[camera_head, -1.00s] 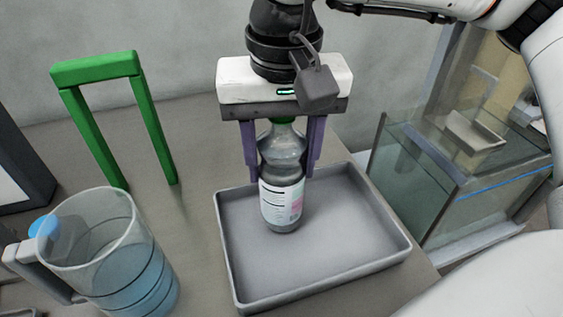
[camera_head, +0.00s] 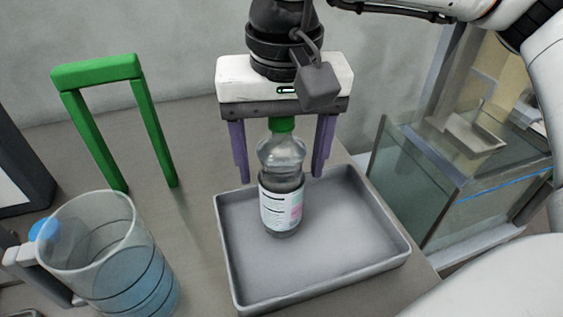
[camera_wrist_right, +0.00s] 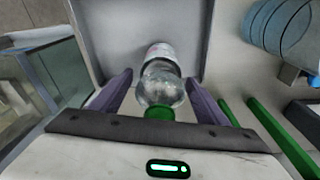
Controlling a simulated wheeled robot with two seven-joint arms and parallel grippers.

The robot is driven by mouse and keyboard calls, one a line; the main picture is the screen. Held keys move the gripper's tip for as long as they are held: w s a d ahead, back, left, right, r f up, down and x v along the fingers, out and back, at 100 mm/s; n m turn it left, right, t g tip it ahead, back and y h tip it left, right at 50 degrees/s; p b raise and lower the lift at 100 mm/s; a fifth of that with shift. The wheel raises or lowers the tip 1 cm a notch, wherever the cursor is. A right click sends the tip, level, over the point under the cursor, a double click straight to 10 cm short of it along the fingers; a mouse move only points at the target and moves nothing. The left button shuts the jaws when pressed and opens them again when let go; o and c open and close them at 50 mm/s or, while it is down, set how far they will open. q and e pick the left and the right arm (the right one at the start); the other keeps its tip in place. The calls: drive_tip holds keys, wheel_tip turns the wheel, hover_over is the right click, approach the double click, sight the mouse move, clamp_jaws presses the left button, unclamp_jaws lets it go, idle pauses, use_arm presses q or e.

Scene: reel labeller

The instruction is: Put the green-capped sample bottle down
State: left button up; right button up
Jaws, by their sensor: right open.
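The green-capped sample bottle (camera_head: 282,185) stands upright in the grey tray (camera_head: 330,285), towards its back left part. It is clear, with a white and pink label. My right gripper (camera_head: 281,172) is above and around it, with its purple fingers open and apart from the bottle on both sides. In the right wrist view the bottle (camera_wrist_right: 160,80) lies between the two spread fingers (camera_wrist_right: 158,90), with a gap on each side. My left gripper is not in view.
A clear jug (camera_head: 105,255) with blue liquid stands left of the tray. A green frame (camera_head: 155,130) stands behind it. A glass-walled tank (camera_head: 420,185) is right of the tray. The tray's front and right parts are clear.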

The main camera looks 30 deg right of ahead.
drive_tip(key=r, duration=0.3)
drive_tip(key=s+r, duration=0.1)
drive_tip(key=r, duration=0.3)
drive_tip(key=r+p, duration=0.1)
drive_tip(key=r, duration=0.3)
drive_tip(key=shift+s+a, duration=0.15)
drive_tip(key=shift+a, duration=0.15)
